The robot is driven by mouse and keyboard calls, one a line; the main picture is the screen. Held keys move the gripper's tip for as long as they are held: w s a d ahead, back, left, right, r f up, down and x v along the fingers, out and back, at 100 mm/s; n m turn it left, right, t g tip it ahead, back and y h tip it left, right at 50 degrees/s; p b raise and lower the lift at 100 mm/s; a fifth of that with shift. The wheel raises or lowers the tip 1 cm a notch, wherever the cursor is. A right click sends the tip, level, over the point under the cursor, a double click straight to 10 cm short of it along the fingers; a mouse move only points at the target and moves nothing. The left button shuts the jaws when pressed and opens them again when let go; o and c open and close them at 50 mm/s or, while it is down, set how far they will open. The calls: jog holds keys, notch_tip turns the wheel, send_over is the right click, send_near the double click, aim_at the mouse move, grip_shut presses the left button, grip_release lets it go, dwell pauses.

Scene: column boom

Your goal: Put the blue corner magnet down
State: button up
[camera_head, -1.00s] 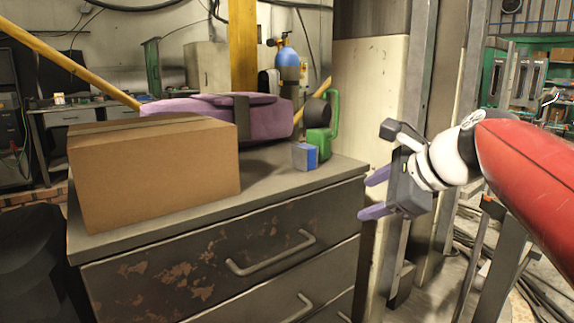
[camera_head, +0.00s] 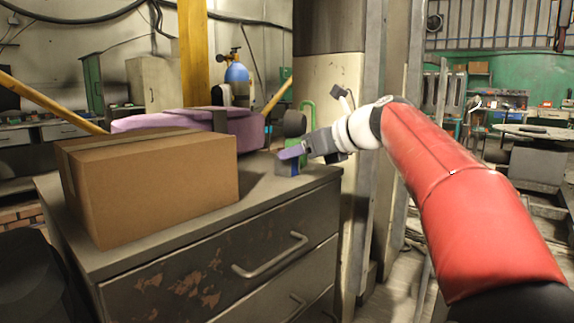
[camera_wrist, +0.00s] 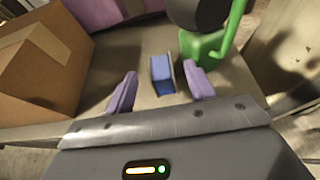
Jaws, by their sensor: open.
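The blue corner magnet (camera_head: 287,169) is a small blue and grey block on the top of the drawer cabinet (camera_head: 320,178), near its far right corner. My gripper (camera_head: 293,153) is over it in the head view and partly hides it. In the wrist view the magnet (camera_wrist: 161,77) shows in line with the gap between the two purple fingers of my gripper (camera_wrist: 160,72). The fingers are spread, with clear space on both sides of the magnet. I cannot tell whether the fingertips reach down beside it.
A cardboard box (camera_head: 150,190) takes up the left of the cabinet top. A purple case (camera_head: 240,125) lies behind it. A green clamp-like tool (camera_wrist: 215,48) with a dark round part stands close beside the magnet. The cabinet top in front of the magnet is bare.

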jog(key=shift+x, duration=0.95)
jog(key=shift+d, duration=0.1)
grip_shut()
